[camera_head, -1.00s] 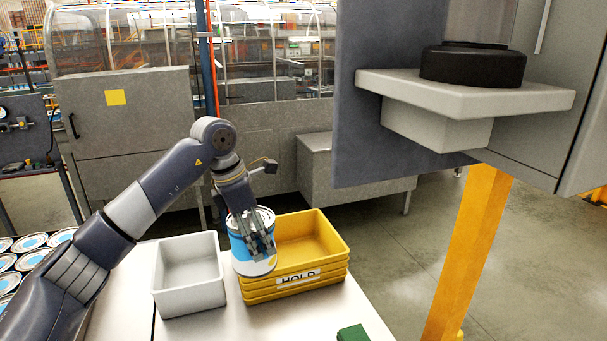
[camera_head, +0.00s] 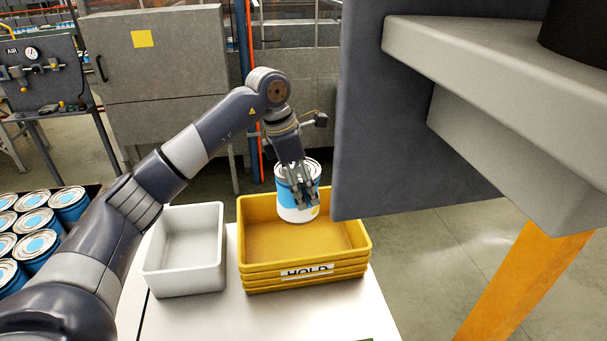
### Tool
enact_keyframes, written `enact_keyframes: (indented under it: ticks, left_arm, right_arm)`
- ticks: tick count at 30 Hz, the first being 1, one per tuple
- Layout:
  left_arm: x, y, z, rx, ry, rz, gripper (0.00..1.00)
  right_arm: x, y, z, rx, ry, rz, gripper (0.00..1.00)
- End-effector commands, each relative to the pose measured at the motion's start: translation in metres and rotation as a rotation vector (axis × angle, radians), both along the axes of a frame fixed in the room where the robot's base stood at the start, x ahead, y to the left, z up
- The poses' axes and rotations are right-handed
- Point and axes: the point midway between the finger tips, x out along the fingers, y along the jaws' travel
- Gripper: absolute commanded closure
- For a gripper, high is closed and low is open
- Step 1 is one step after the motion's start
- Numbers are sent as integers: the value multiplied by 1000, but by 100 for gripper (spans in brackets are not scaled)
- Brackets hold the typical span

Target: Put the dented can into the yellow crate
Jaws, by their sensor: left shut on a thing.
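The can (camera_head: 291,205) is blue and white with a metal lid. Any dent in it is not visible from here. My left gripper (camera_head: 304,198) is shut on the can and holds it upright over the yellow crate (camera_head: 258,268). The can's lower end shows in front of the crate's inside and far wall; I cannot tell how far it is above the floor. The crate carries a white HOLD label on its front and looks empty otherwise. My right gripper is not in view.
A light grey empty bin (camera_head: 185,283) stands left of the yellow crate on the white table (camera_head: 262,317). Several similar cans (camera_head: 36,222) stand at the far left. A large grey panel (camera_head: 400,120) rises close on the right of the crate.

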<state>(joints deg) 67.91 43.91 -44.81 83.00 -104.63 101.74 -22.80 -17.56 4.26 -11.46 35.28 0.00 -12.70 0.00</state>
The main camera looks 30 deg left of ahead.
Motion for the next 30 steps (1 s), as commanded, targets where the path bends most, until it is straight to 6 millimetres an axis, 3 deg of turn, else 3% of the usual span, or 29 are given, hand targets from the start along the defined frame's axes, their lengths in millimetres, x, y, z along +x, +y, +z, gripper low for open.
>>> enact_keyframes:
  ticks: [6, 12, 15, 30]
  left_arm:
    - [0, 0, -27, 0, 1, -1, 51]
    - [0, 0, -51, -1, 0, 0, 51]
    - [0, 0, -67, -1, -2, -1, 51]
    - [0, 0, -121, 0, -1, 0, 51]
  right_arm:
    - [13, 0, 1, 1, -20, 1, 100]
    - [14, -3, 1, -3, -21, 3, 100]
    - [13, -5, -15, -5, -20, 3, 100]
    - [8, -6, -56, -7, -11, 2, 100]
